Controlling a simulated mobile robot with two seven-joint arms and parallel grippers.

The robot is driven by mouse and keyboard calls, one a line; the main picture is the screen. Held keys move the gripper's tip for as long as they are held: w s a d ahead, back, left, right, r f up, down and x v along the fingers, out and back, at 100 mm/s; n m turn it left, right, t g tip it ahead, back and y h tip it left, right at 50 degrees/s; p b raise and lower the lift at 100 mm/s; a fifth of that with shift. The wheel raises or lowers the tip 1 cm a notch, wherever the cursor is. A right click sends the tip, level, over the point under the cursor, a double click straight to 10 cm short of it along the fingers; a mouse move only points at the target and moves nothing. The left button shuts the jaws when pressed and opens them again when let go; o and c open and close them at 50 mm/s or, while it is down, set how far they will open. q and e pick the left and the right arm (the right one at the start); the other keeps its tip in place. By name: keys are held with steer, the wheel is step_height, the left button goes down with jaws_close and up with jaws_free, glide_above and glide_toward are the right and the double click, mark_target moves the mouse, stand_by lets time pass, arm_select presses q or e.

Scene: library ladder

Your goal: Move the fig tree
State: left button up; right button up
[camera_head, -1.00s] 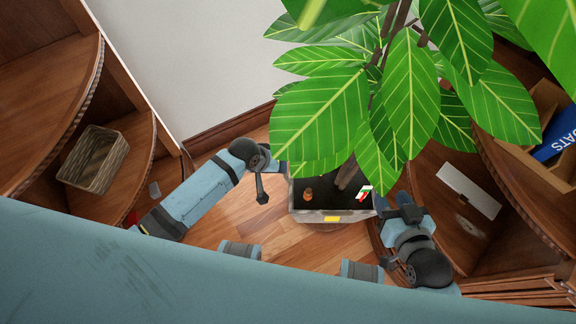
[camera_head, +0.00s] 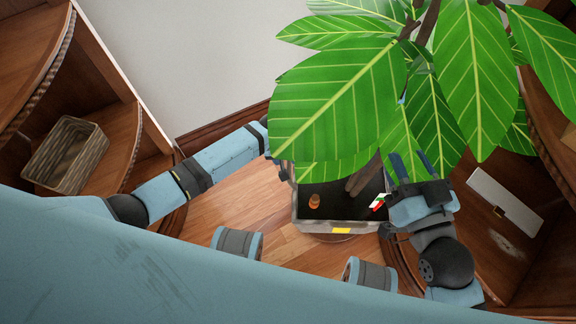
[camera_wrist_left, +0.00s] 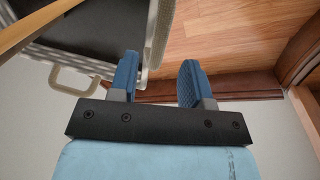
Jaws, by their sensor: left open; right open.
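The fig tree has broad green leaves (camera_head: 335,95) and a brown trunk (camera_head: 364,176) in a grey rectangular planter (camera_head: 325,226). The planter stands on the floor, with dark soil inside. My left gripper is mostly hidden behind a large leaf in the head view, at the planter's left. In the left wrist view the left gripper (camera_wrist_left: 158,80) is open and empty, its fingers near the planter's pale wall (camera_wrist_left: 160,32) and a beige handle (camera_wrist_left: 75,82). My right gripper (camera_head: 410,168) is open by the planter's right side, fingers pointing up among the leaves. I cannot tell whether it touches.
A wicker basket (camera_head: 66,155) sits on a curved wooden shelf at left. A white panel (camera_head: 505,200) lies on the wood at right. A small orange-brown object (camera_head: 314,201) and a red-white-green one (camera_head: 379,202) are in the planter. Wood floor (camera_head: 210,212) is clear in front.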

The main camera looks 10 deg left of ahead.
mark_target(288, 165)
arm_select(q)
steer(key=f, duration=0.1)
steer(key=f+b, duration=0.1)
steer(key=f, duration=0.1)
steer(key=shift+w+d, duration=0.1)
steer(key=shift+d, duration=0.2)
steer(key=shift+d+f, duration=0.1)
steer(key=shift+f, duration=0.5)
arm_select(e)
steer(key=r+t, duration=0.1)
steer(key=a+r+y, duration=0.1)
steer(key=r, duration=0.1)
steer(key=shift+s+r+t+y, duration=0.2)
steer(key=shift+r+t+y, duration=0.1)
steer(key=shift+t, duration=0.1)
arm_select(q)
steer(key=shift+c, duration=0.3)
jaws_close()
